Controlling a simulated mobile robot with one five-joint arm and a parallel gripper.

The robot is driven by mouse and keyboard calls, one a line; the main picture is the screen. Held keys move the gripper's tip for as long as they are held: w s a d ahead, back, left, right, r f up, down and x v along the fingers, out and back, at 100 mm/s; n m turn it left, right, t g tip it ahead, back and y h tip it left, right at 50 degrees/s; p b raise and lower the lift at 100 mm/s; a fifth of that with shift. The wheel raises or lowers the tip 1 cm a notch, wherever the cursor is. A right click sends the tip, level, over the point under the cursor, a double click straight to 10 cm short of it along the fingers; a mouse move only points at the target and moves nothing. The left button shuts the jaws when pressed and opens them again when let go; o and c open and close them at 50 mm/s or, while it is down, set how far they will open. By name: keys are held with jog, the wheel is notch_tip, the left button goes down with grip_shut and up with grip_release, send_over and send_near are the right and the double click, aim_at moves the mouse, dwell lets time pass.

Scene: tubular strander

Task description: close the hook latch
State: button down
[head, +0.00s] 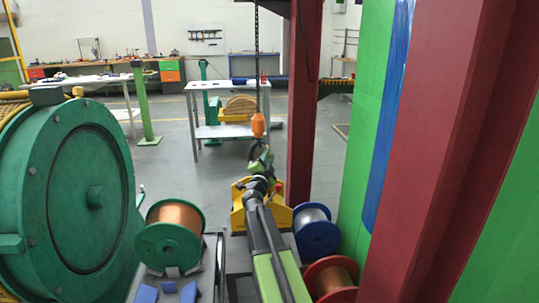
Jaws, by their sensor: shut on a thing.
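An orange hook block (258,125) hangs from a dark chain (256,50) left of the dark red column. A dark curved hook (254,150) hangs below the block. My arm reaches forward from the bottom of the head view. My gripper (261,160) is at the hook, directly under the orange block, and is shut on what appears to be the hook latch. The latch itself is too small and too covered by the gripper to make out, so I cannot tell its angle.
A yellow stand (240,208) is below the hook. Spools of copper wire (174,216) and of grey wire (314,226) stand on either side of my arm. A dark red column (301,110) rises close on the right. A grey table (222,131) stands behind.

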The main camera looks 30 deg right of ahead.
jog(key=shift+w+a+m+g+p, duration=0.15)
jog(key=shift+a+m+p, duration=0.1)
jog(key=shift+m, duration=0.35)
jog(key=shift+w+a+m+g+p, duration=0.15)
jog(key=shift+m+p, duration=0.1)
jog(key=shift+m, duration=0.35)
jog(key=shift+f, duration=0.1)
jog(key=c, duration=1.4)
grip_release()
jog(key=shift+o, duration=0.2)
jog(key=shift+m, duration=0.3)
jog(key=b+v, duration=0.2)
jog(key=v, duration=1.5)
jog(key=shift+s+a, duration=0.15)
jog(key=shift+a, duration=0.1)
